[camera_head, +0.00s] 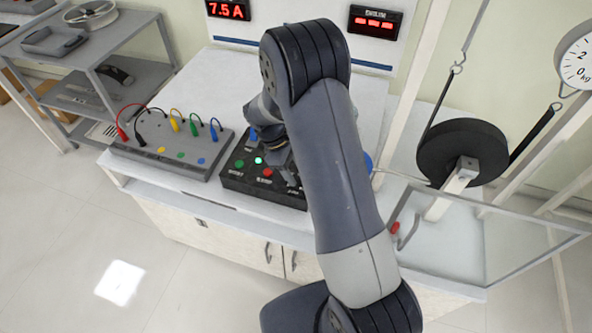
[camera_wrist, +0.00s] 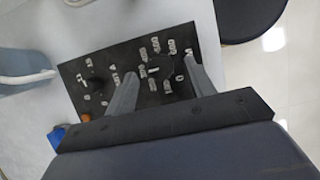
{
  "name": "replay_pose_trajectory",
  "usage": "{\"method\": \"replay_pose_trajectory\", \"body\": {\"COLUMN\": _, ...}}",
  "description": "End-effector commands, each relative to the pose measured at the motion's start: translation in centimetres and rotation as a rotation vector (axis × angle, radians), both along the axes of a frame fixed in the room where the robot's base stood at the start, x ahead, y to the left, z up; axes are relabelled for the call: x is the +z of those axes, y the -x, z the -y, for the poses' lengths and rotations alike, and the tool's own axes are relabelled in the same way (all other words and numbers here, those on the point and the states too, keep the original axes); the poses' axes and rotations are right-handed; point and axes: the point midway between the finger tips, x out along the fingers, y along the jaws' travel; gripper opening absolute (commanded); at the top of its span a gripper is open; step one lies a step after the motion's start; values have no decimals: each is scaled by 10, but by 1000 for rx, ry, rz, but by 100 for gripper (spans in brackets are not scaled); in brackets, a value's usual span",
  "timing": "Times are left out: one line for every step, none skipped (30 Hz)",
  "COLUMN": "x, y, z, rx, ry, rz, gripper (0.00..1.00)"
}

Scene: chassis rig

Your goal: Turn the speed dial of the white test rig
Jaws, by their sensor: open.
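The white test rig (camera_head: 215,85) carries a dark control panel (camera_head: 240,180) with a green button, a red button and a lit pale light. In the wrist view the panel (camera_wrist: 100,68) is black with white labels. A ring of these labels lies around a dark speed dial (camera_wrist: 158,71), whose edges are hard to make out. My gripper (camera_head: 284,163) is over the right part of the panel, partly hidden by my arm. In the wrist view my gripper (camera_wrist: 161,66) is open, with one finger on each side of the dial. Contact cannot be told.
A grey socket box (camera_head: 175,150) with several coloured leads stands left of the panel. A black wheel (camera_head: 462,152) and a clear guard (camera_head: 500,245) are at the right. A red "7.5 A" display (camera_head: 227,10) and a second red display (camera_head: 375,22) are behind.

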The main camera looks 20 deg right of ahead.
Motion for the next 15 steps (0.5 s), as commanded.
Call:
{"method": "replay_pose_trajectory", "body": {"x": -5, "y": 2, "z": 2, "rx": -1, "ry": 1, "rz": -3, "gripper": 52}}
{"method": "replay_pose_trajectory", "body": {"x": -8, "y": 2, "z": 3, "rx": -1, "ry": 1, "rz": -3, "gripper": 52}}
{"method": "replay_pose_trajectory", "body": {"x": -11, "y": 3, "z": 4, "rx": 0, "ry": 0, "rz": -1, "gripper": 52}}
{"method": "replay_pose_trajectory", "body": {"x": -12, "y": 3, "z": 5, "rx": 0, "ry": 0, "rz": -1, "gripper": 52}}
{"method": "replay_pose_trajectory", "body": {"x": -13, "y": 4, "z": 5, "rx": 0, "ry": 0, "rz": -1, "gripper": 52}}
{"method": "replay_pose_trajectory", "body": {"x": -15, "y": 4, "z": 5, "rx": 0, "ry": 0, "rz": -1, "gripper": 52}}
{"method": "replay_pose_trajectory", "body": {"x": -15, "y": 4, "z": 6, "rx": 0, "ry": 1, "rz": -1, "gripper": 52}}
{"method": "replay_pose_trajectory", "body": {"x": -16, "y": 4, "z": 6, "rx": 0, "ry": 0, "rz": 0, "gripper": 52}}
{"method": "replay_pose_trajectory", "body": {"x": -16, "y": 4, "z": 6, "rx": 0, "ry": 0, "rz": 0, "gripper": 52}}
{"method": "replay_pose_trajectory", "body": {"x": -16, "y": 4, "z": 6, "rx": 0, "ry": 0, "rz": 0, "gripper": 52}}
{"method": "replay_pose_trajectory", "body": {"x": -16, "y": 4, "z": 6, "rx": 0, "ry": 0, "rz": 0, "gripper": 52}}
{"method": "replay_pose_trajectory", "body": {"x": -16, "y": 4, "z": 6, "rx": 0, "ry": 0, "rz": 0, "gripper": 52}}
{"method": "replay_pose_trajectory", "body": {"x": -16, "y": 4, "z": 6, "rx": 0, "ry": 0, "rz": 0, "gripper": 52}}
{"method": "replay_pose_trajectory", "body": {"x": -16, "y": 4, "z": 6, "rx": 0, "ry": 0, "rz": 0, "gripper": 52}}
{"method": "replay_pose_trajectory", "body": {"x": -16, "y": 4, "z": 6, "rx": 0, "ry": 0, "rz": 0, "gripper": 49}}
